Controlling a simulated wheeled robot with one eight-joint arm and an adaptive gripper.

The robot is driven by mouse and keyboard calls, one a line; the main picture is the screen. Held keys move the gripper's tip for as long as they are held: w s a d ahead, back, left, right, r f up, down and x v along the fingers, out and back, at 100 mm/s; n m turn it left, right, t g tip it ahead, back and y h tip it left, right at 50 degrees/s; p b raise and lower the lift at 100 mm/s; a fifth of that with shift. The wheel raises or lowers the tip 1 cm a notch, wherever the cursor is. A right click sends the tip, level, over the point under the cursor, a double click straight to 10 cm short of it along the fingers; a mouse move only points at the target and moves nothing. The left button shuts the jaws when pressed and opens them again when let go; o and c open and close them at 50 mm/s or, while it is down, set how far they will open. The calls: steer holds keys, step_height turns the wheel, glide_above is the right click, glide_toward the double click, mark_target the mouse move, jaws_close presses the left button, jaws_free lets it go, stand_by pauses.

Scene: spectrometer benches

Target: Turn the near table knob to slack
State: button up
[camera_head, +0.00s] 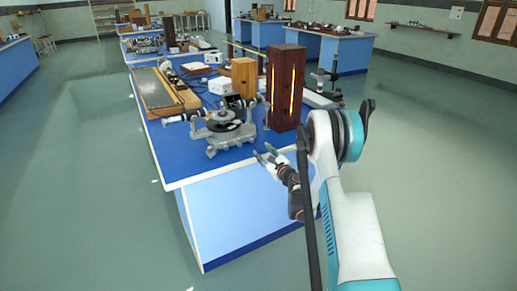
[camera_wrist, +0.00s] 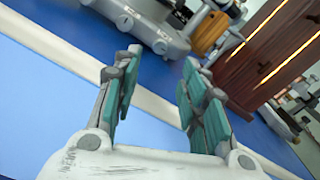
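The grey spectrometer (camera_head: 227,128) stands on the near corner of the blue bench, with a dark round table at its middle. Its base also shows at the top of the wrist view (camera_wrist: 155,30). My gripper (camera_head: 265,152) is in front of the bench's near edge, right of and below the spectrometer. Its two teal-padded fingers (camera_wrist: 160,88) are apart, with nothing between them.
A tall dark wooden lamp box (camera_head: 285,88) with glowing slits stands right of the spectrometer and close to my arm. A wooden box (camera_head: 244,78) and a wooden-framed board (camera_head: 160,92) are behind. The blue bench top (camera_head: 180,165) is bare at its near left corner.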

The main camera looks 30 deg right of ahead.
mark_target(252, 141)
steer(key=s, duration=0.2)
steer(key=shift+s, duration=0.3)
steer(key=w+m, duration=0.2)
steer(key=w, duration=0.2)
steer(key=w+m, duration=0.2)
steer(key=w, duration=0.2)
steer(key=w+m, duration=0.2)
steer(key=w, duration=0.2)
steer(key=shift+a+r, duration=0.1)
steer(key=shift+a, duration=0.1)
stand_by(0.4)
jaws_close()
